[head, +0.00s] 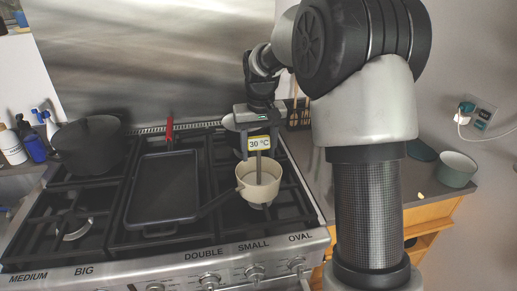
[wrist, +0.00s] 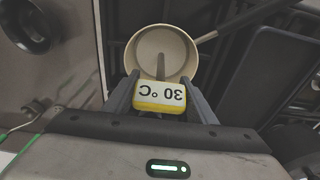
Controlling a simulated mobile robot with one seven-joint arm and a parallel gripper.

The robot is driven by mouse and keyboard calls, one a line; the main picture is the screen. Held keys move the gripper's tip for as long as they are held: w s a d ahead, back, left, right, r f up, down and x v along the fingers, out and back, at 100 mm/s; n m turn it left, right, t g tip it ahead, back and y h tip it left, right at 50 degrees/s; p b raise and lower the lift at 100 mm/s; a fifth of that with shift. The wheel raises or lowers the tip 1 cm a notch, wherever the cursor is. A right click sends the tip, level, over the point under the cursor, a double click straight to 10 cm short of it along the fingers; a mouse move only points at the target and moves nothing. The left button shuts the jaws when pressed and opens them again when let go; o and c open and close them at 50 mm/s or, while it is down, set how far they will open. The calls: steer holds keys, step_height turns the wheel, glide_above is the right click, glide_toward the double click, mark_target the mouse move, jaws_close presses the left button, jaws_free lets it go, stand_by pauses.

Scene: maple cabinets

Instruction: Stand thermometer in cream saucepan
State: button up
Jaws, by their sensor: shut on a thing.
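The thermometer (head: 259,143) has a yellow and white head reading 30 °C and a thin grey stem. My gripper (head: 259,133) is shut on its head, which also shows between the fingers in the wrist view (wrist: 160,97). The stem points down into the cream saucepan (head: 244,188). In the wrist view the stem overlaps the inside of the saucepan (wrist: 133,50). I cannot tell whether its tip touches the bottom. The saucepan stands on the right part of the stove, its dark handle pointing left and toward the front.
A dark rectangular griddle pan (head: 162,188) lies on the middle grates. Bottles (head: 33,147) stand at the far left. A green pot (head: 456,169) is on the right counter. Knobs line the stove's front.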

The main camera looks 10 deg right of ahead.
steer(key=o, duration=1.5)
step_height(320, 180, up, 17)
steer(key=s+p, duration=0.2)
steer(key=s+r+t+p, duration=0.2)
steer(key=s+r, duration=0.3)
steer(key=s, duration=0.8)
steer(key=s+f+p, duration=0.1)
steer(key=s+f, duration=0.1)
steer(key=s, duration=0.3)
steer(key=s+f+t, duration=0.1)
steer(key=s, duration=0.4)
steer(key=s+f+t+p, duration=0.1)
steer(key=s+f, duration=0.1)
steer(key=s, duration=0.3)
steer(key=shift+f+p, duration=0.3)
steer(key=shift+p, duration=0.05)
